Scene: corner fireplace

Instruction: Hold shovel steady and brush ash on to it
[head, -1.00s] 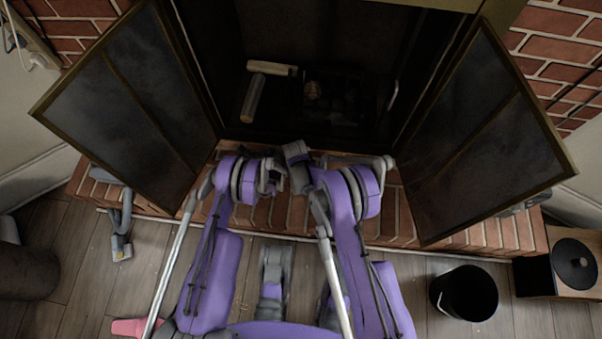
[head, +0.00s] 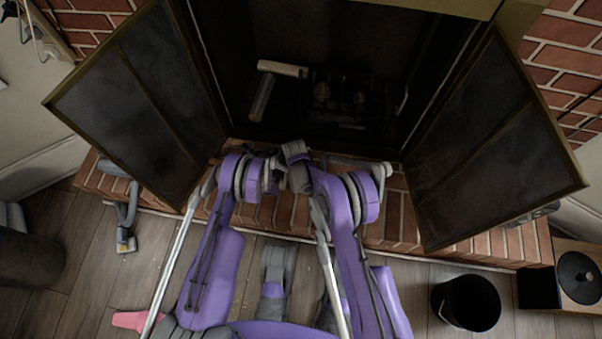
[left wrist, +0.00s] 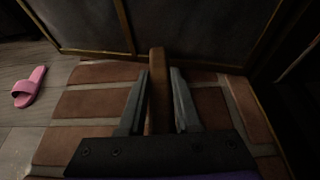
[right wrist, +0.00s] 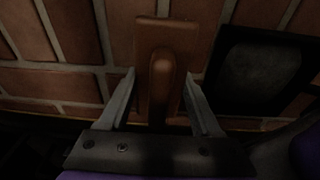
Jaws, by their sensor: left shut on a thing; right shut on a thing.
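My left gripper (left wrist: 158,105) is shut on a brown wooden handle (left wrist: 157,75), likely the shovel's, above the brick hearth. My right gripper (right wrist: 158,100) is shut on a brown wooden piece with a rounded handle (right wrist: 162,50), likely the brush. Its bristles are hidden. A black-rimmed square pan with a grey inside (right wrist: 258,75), likely the shovel's, lies just right of the brush in the right wrist view. In the head view my left gripper (head: 272,177) is close beside the right one at the hearth's middle. I cannot make out ash clearly.
The dark fireplace (head: 330,60) holds a pale log (head: 282,69) and several dim objects. Its open glass doors stand left (head: 130,100) and right (head: 500,140). A black bucket (head: 465,302) is on the floor at right. A pink slipper (head: 127,320) lies at left.

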